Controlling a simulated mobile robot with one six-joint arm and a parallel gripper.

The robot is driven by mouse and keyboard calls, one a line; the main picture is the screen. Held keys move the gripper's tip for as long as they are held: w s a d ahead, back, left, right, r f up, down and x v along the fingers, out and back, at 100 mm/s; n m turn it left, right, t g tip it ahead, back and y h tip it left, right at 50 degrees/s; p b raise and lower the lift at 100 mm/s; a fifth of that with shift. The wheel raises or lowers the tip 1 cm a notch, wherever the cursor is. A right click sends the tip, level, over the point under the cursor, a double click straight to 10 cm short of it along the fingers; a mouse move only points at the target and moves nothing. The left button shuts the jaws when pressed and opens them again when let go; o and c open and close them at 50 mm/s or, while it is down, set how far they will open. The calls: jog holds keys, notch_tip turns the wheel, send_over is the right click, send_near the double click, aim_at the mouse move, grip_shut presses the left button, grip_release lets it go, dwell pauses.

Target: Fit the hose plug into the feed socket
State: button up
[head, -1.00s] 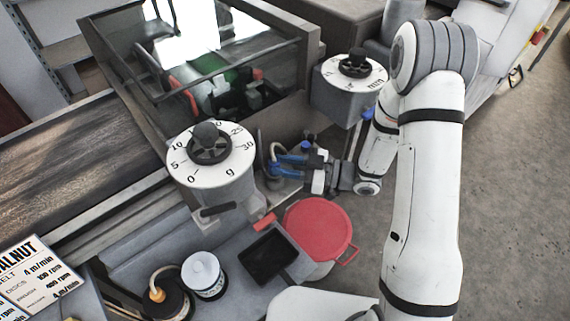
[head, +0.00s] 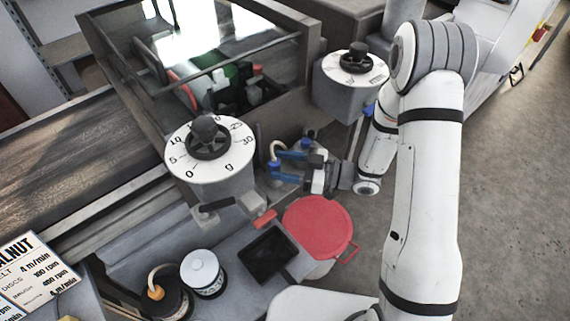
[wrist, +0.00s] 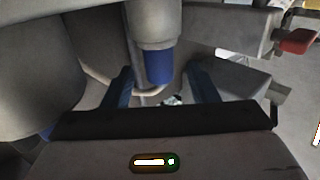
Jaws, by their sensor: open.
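The blue hose plug (wrist: 158,66) shows in the wrist view against the end of a grey cylinder, which looks like the feed socket (wrist: 155,25). The two look in line; how deep the plug sits cannot be told. A cream hose (wrist: 97,77) curves from the plug's free end. In the head view the plug (head: 275,167) is small, with the hose (head: 273,148) arching above it. My gripper (head: 281,166) is open, its blue fingers apart. In the wrist view my gripper (wrist: 160,87) has one finger on each side of the plug, with visible gaps.
A dial marked in g (head: 228,176) stands close left of my gripper, and another dial (head: 346,90) to the upper right. A red lid (head: 318,228) and black tray (head: 268,255) lie below.

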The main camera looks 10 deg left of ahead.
jog(key=shift+d+f, duration=0.1)
jog(key=d, duration=0.7)
jog(key=shift+d+b, duration=0.35)
jog(key=shift+s, duration=0.1)
